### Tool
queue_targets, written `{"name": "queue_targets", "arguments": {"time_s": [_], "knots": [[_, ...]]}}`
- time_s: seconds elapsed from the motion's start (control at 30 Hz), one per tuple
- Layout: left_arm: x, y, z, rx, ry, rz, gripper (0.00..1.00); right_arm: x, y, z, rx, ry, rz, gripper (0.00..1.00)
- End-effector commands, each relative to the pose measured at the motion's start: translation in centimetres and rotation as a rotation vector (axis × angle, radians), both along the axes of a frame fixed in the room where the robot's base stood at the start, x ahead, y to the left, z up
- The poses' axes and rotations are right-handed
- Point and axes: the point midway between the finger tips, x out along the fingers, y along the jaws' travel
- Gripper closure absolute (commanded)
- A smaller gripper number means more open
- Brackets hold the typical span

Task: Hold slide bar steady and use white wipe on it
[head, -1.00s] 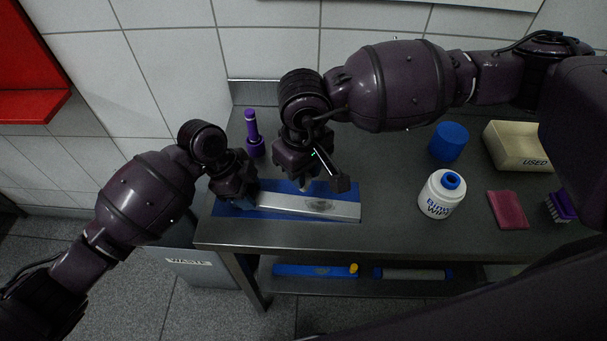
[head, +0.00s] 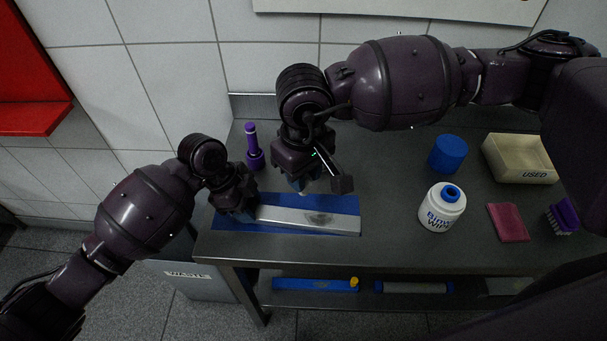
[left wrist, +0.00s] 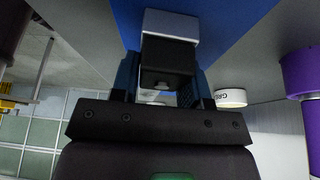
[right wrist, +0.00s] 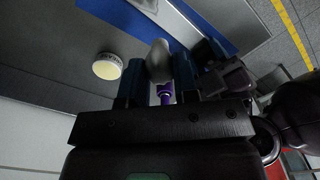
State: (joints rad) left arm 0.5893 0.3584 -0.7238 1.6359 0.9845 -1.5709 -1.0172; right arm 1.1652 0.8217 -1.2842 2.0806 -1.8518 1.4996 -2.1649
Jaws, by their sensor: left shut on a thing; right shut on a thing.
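The slide bar (head: 340,223) is a long silver bar lying on a blue mat (head: 282,200), with a dark smudge on its top face. My left gripper (head: 240,212) is shut on the bar's left end; in the left wrist view the bar (left wrist: 170,24) runs in between its fingers (left wrist: 165,70). My right gripper (head: 303,187) is shut on the white wipe (right wrist: 159,62), a small crumpled pale piece. It is just behind the bar's middle in the head view. Whether the wipe touches the bar cannot be told. The right gripper hides part of the mat.
A purple bottle (head: 253,150) stands behind the left gripper. To the right are a white wipe tub (head: 442,210), a blue cylinder (head: 447,154), a red pad (head: 508,222), a purple brush (head: 563,215) and a beige USED bin (head: 520,160). The bench front is clear.

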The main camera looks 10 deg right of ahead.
Motion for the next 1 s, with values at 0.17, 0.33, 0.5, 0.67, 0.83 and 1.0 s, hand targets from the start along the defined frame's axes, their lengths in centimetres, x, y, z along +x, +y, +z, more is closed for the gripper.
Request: {"name": "queue_targets", "arguments": {"time_s": [0.17,0.33,0.5,0.67,0.83,1.0], "knots": [[0.0,0.0,0.0,0.001,0.000,0.000,0.91,0.0,0.0,0.0,0.000,0.000,0.000,1.00],[0.0,0.0,0.0,0.001,0.000,0.000,0.91,0.0,0.0,-0.1,0.000,0.001,0.000,1.00],[0.0,0.0,0.0,0.001,0.000,0.000,0.91,0.0,0.0,-0.6,0.000,0.001,0.000,1.00],[0.0,0.0,0.0,0.001,0.000,0.000,0.91,-0.1,0.0,-1.9,0.002,0.000,0.000,1.00],[0.0,0.0,0.0,0.001,0.000,0.000,0.91,0.0,0.0,-3.5,0.005,-0.002,0.000,1.00],[0.0,0.0,0.0,0.001,0.000,0.000,0.91,-0.1,0.0,-5.1,0.008,-0.005,0.001,1.00]]}}
